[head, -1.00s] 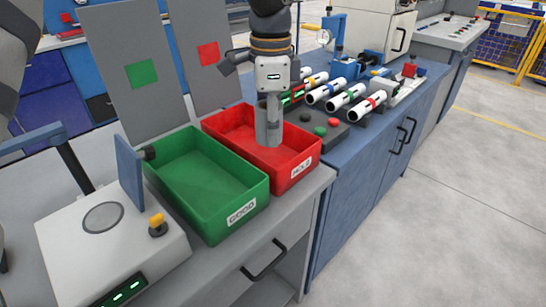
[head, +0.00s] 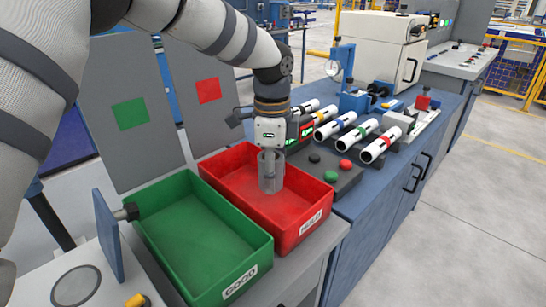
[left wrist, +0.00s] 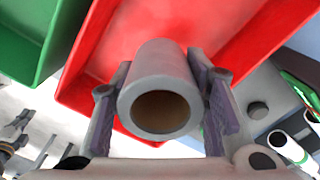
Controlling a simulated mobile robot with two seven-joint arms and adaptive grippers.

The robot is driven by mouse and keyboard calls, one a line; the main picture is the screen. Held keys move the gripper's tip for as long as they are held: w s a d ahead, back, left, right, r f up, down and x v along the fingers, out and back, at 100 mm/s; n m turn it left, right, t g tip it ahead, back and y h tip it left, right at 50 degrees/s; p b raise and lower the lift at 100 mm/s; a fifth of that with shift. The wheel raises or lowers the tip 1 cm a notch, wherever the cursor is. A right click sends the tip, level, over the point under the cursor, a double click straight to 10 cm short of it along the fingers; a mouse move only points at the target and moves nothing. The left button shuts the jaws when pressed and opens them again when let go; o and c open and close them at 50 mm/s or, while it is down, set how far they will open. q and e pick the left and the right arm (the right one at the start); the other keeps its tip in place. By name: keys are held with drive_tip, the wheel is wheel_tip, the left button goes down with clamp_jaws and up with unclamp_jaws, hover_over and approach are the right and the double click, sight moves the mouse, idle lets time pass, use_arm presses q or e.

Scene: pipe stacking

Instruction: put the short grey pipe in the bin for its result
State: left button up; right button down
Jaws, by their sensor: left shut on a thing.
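The short grey pipe (head: 270,176) hangs upright over the red bin (head: 325,209) in the head view. My left gripper (head: 271,153) is shut on its upper part. In the left wrist view the pipe (left wrist: 158,68) sits between the two fingers with its open end facing the camera, and the red bin (left wrist: 262,28) lies behind it. The pipe's lower end overlaps the bin's interior; I cannot tell whether it is below the rim. The green bin (head: 255,252), labelled GOOD, stands to the left of the red one. My right gripper is out of view.
Panels with a green square (head: 130,113) and a red square (head: 208,90) stand behind the bins. A button box (head: 325,168) and several white pipes with coloured bands (head: 358,138) lie right of the red bin. A blue plate (head: 108,233) stands at the left.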

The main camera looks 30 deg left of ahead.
sight(273, 208)
use_arm(q)
drive_tip(key=shift+f, duration=2.65)
drive_tip(key=shift+f, duration=0.55)
drive_tip(key=o, duration=1.4)
wheel_tip(273, 208, up, 12)
drive_tip(key=shift+b, duration=0.3)
drive_tip(key=shift+f, duration=0.1)
